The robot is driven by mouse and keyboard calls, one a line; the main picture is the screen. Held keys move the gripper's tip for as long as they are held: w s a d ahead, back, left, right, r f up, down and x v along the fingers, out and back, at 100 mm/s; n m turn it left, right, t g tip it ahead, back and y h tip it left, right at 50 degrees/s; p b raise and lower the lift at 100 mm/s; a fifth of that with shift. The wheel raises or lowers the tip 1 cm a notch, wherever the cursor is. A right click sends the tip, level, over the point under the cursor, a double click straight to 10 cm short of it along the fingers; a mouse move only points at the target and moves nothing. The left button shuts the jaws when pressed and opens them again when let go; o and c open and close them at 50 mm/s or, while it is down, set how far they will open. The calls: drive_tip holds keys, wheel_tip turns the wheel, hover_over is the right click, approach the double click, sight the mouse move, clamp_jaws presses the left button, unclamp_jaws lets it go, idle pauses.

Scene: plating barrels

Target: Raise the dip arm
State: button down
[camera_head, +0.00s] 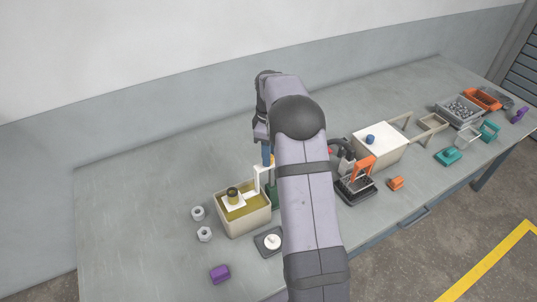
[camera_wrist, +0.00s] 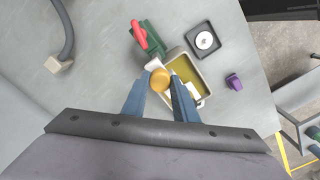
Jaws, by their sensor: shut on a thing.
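The tank (camera_head: 243,220) is a cream box of yellow liquid at the front left of the bench, also seen in the wrist view (camera_wrist: 205,78). The white dip arm (camera_head: 258,178) reaches from beside a green post (camera_head: 272,196) over it. A brass cup (camera_head: 233,192) sits on a white plate at the liquid's surface. In the wrist view my gripper (camera_wrist: 160,78) is shut on a round gold knob (camera_wrist: 160,82), which appears to belong to the dip arm. In the head view my blue finger is above the tank's back right; my arm hides the knob and most of the post.
A black tray with a white disc (camera_head: 271,241) lies right of the tank. Two hex nuts (camera_head: 201,224) and a purple block (camera_head: 220,273) lie left and in front. A cream box (camera_head: 379,150) and baskets stand farther right. The bench's back left is clear.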

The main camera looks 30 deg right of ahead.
drive_tip(key=c, duration=1.4)
unclamp_jaws()
drive_tip(key=shift+w+r, duration=0.15)
drive_tip(key=shift+r, duration=0.25)
drive_tip(key=shift+f, duration=0.1)
drive_tip(key=shift+r+b, duration=1.4)
drive_tip(key=shift+r, duration=2.35)
drive_tip(key=shift+s+a, duration=0.1)
drive_tip(key=shift+s, duration=0.1)
drive_tip(key=shift+s+a+f, duration=0.1)
drive_tip(key=shift+a, duration=0.1)
drive_tip(key=s+a+f+m, duration=0.3)
drive_tip(key=s+a+f, duration=0.1)
drive_tip(key=s, duration=0.5)
drive_tip(key=s+a+f+m+b, duration=0.1)
drive_tip(key=s+a+f+m, duration=0.2)
drive_tip(key=s+a, duration=0.4)
drive_tip(key=s+a+f+m+b, duration=0.1)
drive_tip(key=s+a+f+m, duration=0.2)
drive_tip(key=s, duration=0.7)
drive_tip(key=a+f, duration=0.2)
drive_tip(key=a, duration=0.1)
drive_tip(key=shift+s, duration=0.4)
